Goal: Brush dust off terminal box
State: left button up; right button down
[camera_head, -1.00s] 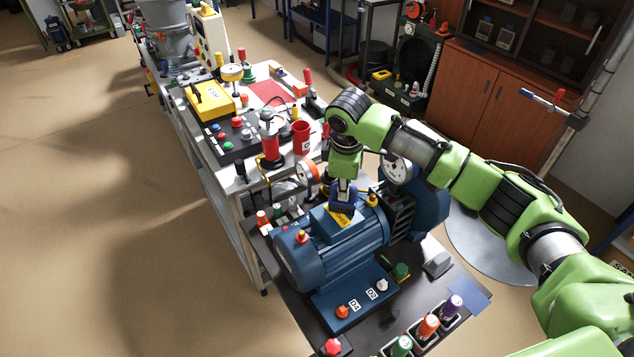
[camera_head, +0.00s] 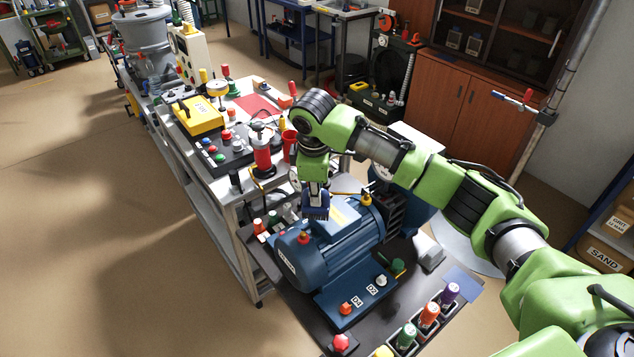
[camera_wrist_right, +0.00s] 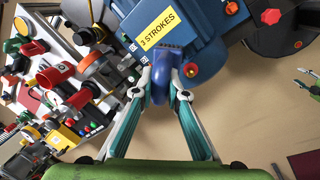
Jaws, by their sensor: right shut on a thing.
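A blue motor (camera_head: 318,262) stands on a dark bench. On its top is the terminal box (camera_head: 346,209), whose yellow label reading "3 STROKES" (camera_wrist_right: 158,27) shows in the right wrist view. My right gripper (camera_head: 315,190) points down at the box's left side and is shut on a blue brush (camera_head: 316,209). In the right wrist view the brush's rounded blue handle (camera_wrist_right: 161,86) sits between the fingertips, with its bristles at the box's edge. I cannot tell whether the bristles touch the box.
A red-capped knob (camera_head: 303,237) stands on the motor close to the brush. Several coloured bottles (camera_head: 429,314) stand in holders at the bench's front right. A cluttered cart (camera_head: 229,185) with a yellow case (camera_head: 200,116) is behind at left. Open floor lies to the left.

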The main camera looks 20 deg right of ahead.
jog(key=shift+d+r, duration=0.2)
jog(key=shift+r, duration=0.35)
jog(key=shift+d+r, duration=0.2)
jog(key=shift+r, duration=0.3)
jog(key=shift+a+r, duration=0.2)
jog(key=shift+r, duration=1.55)
pick_arm(q)
jog(key=shift+s+a, duration=0.2)
jog(key=shift+s, duration=0.4)
jog(key=shift+r, duration=0.1)
pick_arm(e)
jog(key=shift+d, duration=0.1)
